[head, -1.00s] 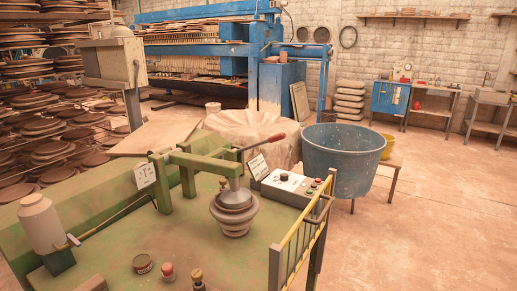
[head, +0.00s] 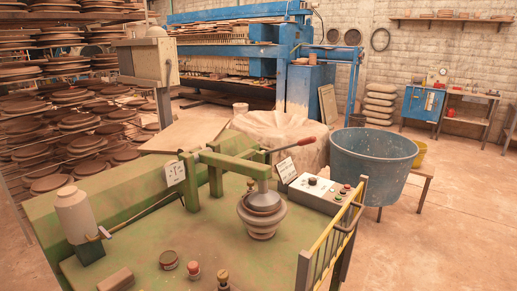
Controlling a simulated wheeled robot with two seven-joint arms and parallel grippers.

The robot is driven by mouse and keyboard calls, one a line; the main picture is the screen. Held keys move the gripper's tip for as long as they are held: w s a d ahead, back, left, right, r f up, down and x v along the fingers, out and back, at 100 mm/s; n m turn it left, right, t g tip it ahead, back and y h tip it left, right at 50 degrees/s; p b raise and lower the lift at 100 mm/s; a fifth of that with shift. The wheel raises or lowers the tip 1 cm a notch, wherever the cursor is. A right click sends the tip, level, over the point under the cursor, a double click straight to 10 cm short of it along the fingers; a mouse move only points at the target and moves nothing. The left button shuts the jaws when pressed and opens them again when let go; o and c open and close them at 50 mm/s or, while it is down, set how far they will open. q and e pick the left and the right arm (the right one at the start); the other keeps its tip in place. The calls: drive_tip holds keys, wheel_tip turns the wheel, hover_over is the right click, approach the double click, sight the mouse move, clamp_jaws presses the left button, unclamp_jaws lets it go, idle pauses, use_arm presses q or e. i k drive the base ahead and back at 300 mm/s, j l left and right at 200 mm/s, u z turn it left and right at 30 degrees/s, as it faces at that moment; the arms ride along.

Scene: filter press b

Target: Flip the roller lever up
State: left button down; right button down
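A green bench (head: 190,234) fills the lower middle of the head view. On it stands a green arm frame (head: 232,164) with a metal roller head (head: 262,207) below its end. Neither of my grippers shows in the view.
A control box (head: 319,191) with buttons sits at the bench's right, beside a yellow railing (head: 332,236).

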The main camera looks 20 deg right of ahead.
sight(312, 139)
drive_tip(key=i+l+u, duration=0.15)
drive_tip(key=l+u, duration=0.7)
drive_tip(key=l, duration=0.25)
drive_tip(key=l+u, duration=0.45)
drive_tip(key=l, duration=0.7)
drive_tip(key=k+l+u, duration=0.1)
drive_tip(key=l, duration=0.9)
drive_tip(key=k+l+u, duration=0.1)
drive_tip(key=l, duration=0.45)
drive_tip(key=k+l, duration=0.1)
drive_tip(key=l, duration=0.4)
drive_tip(key=k+l+u, duration=0.1)
drive_tip(key=l, duration=0.5)
drive_tip(key=i+j, duration=0.3)
